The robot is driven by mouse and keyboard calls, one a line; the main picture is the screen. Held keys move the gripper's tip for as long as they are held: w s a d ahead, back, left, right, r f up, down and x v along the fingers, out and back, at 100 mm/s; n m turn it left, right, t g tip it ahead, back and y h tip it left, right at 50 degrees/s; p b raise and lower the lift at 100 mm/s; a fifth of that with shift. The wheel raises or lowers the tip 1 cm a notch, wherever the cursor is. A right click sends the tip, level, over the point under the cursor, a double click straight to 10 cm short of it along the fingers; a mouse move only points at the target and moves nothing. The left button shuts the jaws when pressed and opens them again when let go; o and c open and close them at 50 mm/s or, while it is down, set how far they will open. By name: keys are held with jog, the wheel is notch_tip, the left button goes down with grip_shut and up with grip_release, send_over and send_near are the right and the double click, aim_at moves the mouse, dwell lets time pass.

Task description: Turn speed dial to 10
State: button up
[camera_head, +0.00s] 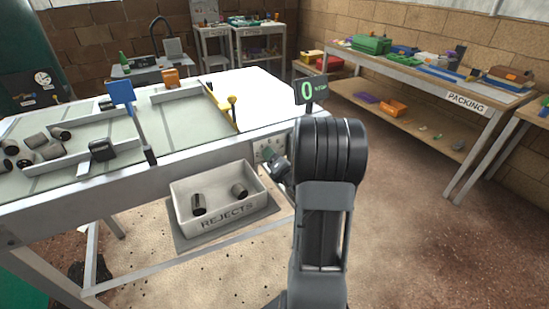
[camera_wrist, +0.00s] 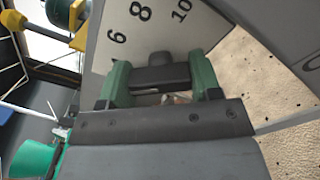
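The speed dial's pale panel (camera_head: 265,149) is on the front of the machine table. In the wrist view the panel (camera_wrist: 110,59) shows the numbers 6, 8 and 10. My gripper (camera_head: 276,162) is at this panel and hides much of it. In the wrist view its two green fingers (camera_wrist: 162,82) stand apart, on either side of a dark knob (camera_wrist: 163,74), which appears to be the dial. The knob seems to reach both fingers, but I cannot tell whether they press on it. The dial's setting is unclear. The speed display (camera_head: 310,91) reads 0 STOP.
A grey REJECTS bin (camera_head: 221,217) with two dark plugs stands below the table, left of my gripper. More plugs (camera_head: 42,147) lie on the machine top (camera_head: 185,128) at left. A yellow diverter (camera_head: 222,107) is above the panel. The packing bench (camera_head: 430,83) is at right, with open floor before it.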

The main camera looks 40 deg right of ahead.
jog(key=c, duration=0.4)
